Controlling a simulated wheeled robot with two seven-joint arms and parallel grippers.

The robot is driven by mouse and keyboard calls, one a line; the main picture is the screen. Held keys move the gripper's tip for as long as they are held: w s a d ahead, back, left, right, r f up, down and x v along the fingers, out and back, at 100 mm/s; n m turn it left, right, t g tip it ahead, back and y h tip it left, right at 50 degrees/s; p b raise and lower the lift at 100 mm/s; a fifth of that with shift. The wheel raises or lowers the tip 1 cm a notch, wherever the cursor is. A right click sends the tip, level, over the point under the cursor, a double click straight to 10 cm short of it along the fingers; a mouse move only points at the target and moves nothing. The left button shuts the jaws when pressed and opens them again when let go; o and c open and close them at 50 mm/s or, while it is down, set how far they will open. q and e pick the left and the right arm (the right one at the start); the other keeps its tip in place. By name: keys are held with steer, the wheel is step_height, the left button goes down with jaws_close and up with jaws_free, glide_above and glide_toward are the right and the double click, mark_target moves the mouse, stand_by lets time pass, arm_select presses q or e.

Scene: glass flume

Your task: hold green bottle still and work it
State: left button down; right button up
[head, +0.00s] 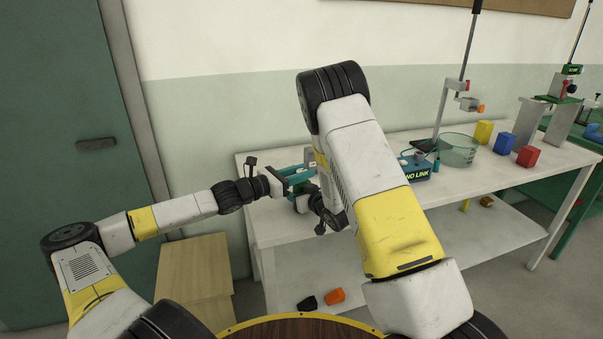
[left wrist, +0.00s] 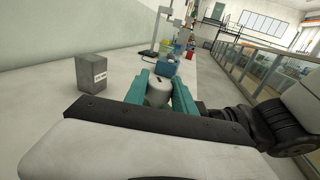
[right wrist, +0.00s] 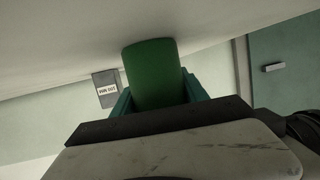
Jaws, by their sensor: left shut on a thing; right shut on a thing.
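The green bottle (right wrist: 152,72) stands between the teal fingers of my right gripper (right wrist: 158,92), which is shut on its body. In the head view a small part of the green bottle (head: 302,203) shows at the left end of the white bench, mostly hidden by my right arm. My left gripper (head: 301,180) reaches in from the left, above the right one. In the left wrist view my left gripper (left wrist: 160,90) is shut on a pale round cap (left wrist: 157,96) with a dark mark on top. The cap appears to sit on the bottle; the join is hidden.
A grey labelled box (left wrist: 93,74) stands close by on the white bench (head: 400,215). Farther right are a blue box (head: 417,173), a glass bowl (head: 458,152), a stand (head: 443,115), and yellow (head: 484,131), blue (head: 504,143) and red (head: 527,156) blocks. A wooden cabinet (head: 195,275) stands left.

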arm_select(q)
steer(key=shift+s+d+n+t+y, duration=0.1)
steer(key=shift+d+n+t+y, duration=0.05)
steer(key=shift+n+t+y, duration=0.35)
steer(key=shift+s+d+n+t+y, duration=0.1)
steer(key=shift+n+t+y, duration=0.3)
steer(key=shift+n+t, duration=0.15)
steer(key=shift+f+n+t+y, duration=0.15)
steer(key=shift+n+t+y, duration=0.6)
steer(key=shift+t+y, duration=0.3)
steer(key=shift+w+a+n+t+y, duration=0.15)
steer(key=shift+n+t+y, duration=0.6)
steer(key=shift+y, duration=0.5)
steer(key=shift+a+n, duration=0.1)
steer(key=shift+n, duration=0.15)
steer(key=c, duration=1)
jaws_free()
steer(key=shift+c, duration=0.2)
steer(key=shift+a, duration=0.1)
